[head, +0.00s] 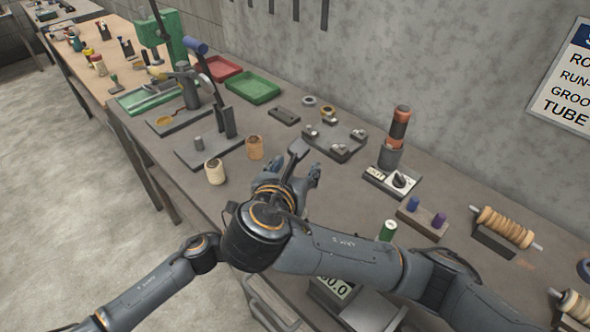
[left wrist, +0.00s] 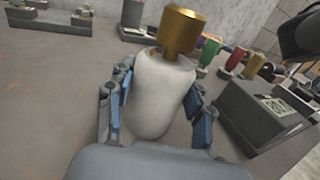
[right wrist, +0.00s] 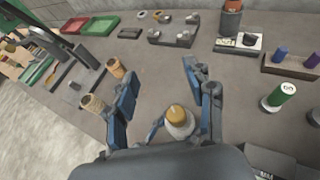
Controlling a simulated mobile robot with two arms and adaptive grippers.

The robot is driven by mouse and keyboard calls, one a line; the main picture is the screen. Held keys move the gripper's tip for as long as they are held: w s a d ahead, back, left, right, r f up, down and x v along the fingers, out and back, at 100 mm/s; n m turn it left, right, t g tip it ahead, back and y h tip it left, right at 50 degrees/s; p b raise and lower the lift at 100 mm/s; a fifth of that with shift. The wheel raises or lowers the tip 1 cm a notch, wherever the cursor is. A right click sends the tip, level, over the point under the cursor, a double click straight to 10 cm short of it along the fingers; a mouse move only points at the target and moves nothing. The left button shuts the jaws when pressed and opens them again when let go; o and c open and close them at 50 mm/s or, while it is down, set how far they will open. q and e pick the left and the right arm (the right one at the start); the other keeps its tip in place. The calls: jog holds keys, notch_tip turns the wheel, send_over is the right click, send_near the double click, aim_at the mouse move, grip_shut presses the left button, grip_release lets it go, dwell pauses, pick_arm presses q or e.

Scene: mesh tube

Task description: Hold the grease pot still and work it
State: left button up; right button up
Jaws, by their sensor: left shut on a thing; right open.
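The grease pot has a white rounded body (left wrist: 155,100) and a brass cap (left wrist: 180,30). In the left wrist view my left gripper (left wrist: 160,72) is shut around the white body, a finger on each side. In the right wrist view the brass cap (right wrist: 177,115) shows low between my right gripper's fingers. My right gripper (right wrist: 160,72) is open, its blue-padded fingers apart on either side of the cap. In the head view my right gripper (head: 306,165) reaches over the bench; the pot and left gripper are hidden there behind my right arm and hand.
A lever press (head: 225,122) stands left. Bare bench lies between them.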

notch_tip(320, 180, down, 9)
jog(key=g+y, duration=0.1)
jog(key=g, duration=0.5)
jog(key=g+y, duration=0.2)
jog(key=g, duration=0.5)
dwell(0.8)
grip_shut()
